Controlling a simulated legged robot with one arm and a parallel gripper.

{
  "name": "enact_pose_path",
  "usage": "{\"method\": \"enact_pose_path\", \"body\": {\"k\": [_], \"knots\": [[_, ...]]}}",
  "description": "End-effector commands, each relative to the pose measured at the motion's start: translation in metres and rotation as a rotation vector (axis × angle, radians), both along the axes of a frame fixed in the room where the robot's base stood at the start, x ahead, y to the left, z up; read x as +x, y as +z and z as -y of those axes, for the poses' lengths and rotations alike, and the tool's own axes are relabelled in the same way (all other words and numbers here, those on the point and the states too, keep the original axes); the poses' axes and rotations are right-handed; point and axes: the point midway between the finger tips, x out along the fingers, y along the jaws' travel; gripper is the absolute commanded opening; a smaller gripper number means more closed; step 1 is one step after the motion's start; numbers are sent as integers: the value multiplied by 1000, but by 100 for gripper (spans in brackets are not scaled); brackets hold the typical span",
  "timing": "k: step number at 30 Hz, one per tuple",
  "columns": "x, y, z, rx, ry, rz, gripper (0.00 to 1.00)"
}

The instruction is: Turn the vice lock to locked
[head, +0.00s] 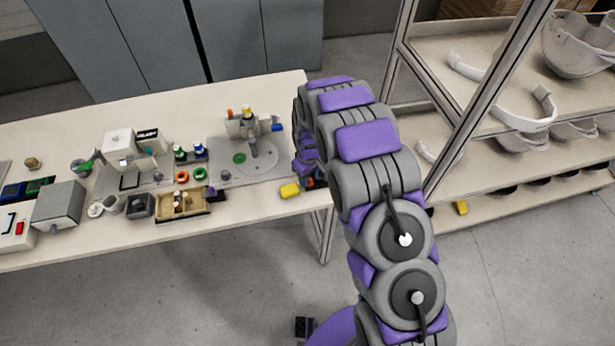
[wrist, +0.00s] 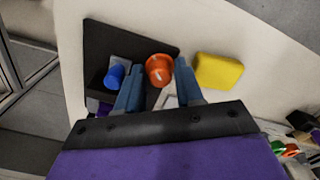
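In the wrist view an orange round knob (wrist: 159,68) with a pale mark on its face sits at the edge of a dark plate (wrist: 110,38). A blue knob (wrist: 114,76) is on the same dark fixture, to the left. I cannot tell for certain which part is the vice lock, or its setting. My gripper (wrist: 159,66) has its two blue fingers apart, one on each side of the orange knob. Contact with the knob cannot be made out. In the head view my arm hides most of this fixture and the gripper.
A yellow block (wrist: 218,71) lies close to the right finger; it also shows in the head view (head: 289,190). The workbench (head: 250,205) holds a grey fixture plate (head: 215,170) and a wooden tray (head: 183,204) to the left. A shelf rack (head: 480,110) stands at right.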

Motion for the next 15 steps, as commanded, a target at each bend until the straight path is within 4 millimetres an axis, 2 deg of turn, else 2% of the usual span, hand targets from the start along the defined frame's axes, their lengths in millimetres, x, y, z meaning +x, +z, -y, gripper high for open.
{"method": "enact_pose_path", "body": {"k": [5, 15], "knots": [[0, 0, -2, -3, -1, 1, 36], [1, 0, -4, -3, 0, 3, 4]]}}
